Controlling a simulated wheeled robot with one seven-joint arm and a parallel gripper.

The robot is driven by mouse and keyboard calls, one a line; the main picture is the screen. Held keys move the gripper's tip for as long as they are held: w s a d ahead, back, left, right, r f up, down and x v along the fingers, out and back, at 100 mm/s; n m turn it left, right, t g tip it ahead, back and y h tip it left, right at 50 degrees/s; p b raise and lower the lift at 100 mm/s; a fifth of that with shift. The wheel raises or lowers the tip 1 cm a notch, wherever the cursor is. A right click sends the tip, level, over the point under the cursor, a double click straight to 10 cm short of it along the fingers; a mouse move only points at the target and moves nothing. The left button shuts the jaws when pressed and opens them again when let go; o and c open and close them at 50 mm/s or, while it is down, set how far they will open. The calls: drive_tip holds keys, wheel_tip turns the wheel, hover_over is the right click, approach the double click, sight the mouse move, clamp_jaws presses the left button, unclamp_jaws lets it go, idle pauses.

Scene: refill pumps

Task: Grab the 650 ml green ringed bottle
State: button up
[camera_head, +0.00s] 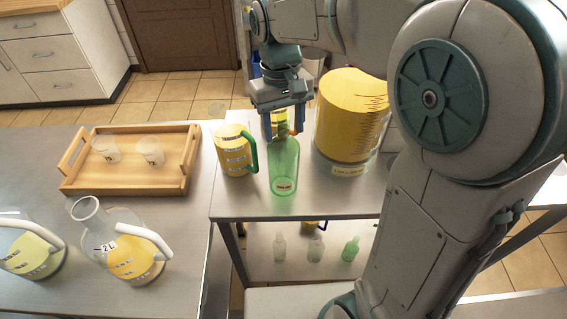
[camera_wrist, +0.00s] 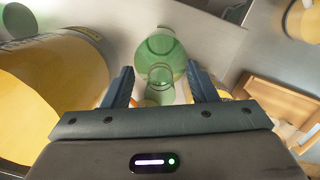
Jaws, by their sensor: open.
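My gripper (camera_head: 282,132) is at the bottle's neck from above, pointing down. In the wrist view the bottle (camera_wrist: 161,62) shows between and beyond the two fingers of my gripper (camera_wrist: 162,88). The fingers are open, one on each side of the neck, with visible space beside it. I cannot tell whether the bottle has rings or what volume its label gives.
A yellow-filled jug with a green handle (camera_head: 235,150) stands close left of the bottle. A large yellow container (camera_head: 350,118) stands close right. A wooden tray (camera_head: 130,184) holds two small cups. Two glass jugs stand at the front left. Small bottles (camera_head: 316,248) stand on the lower shelf.

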drive_tip(key=shift+f, duration=0.4)
clamp_jaws()
drive_tip(key=shift+s, duration=0.1)
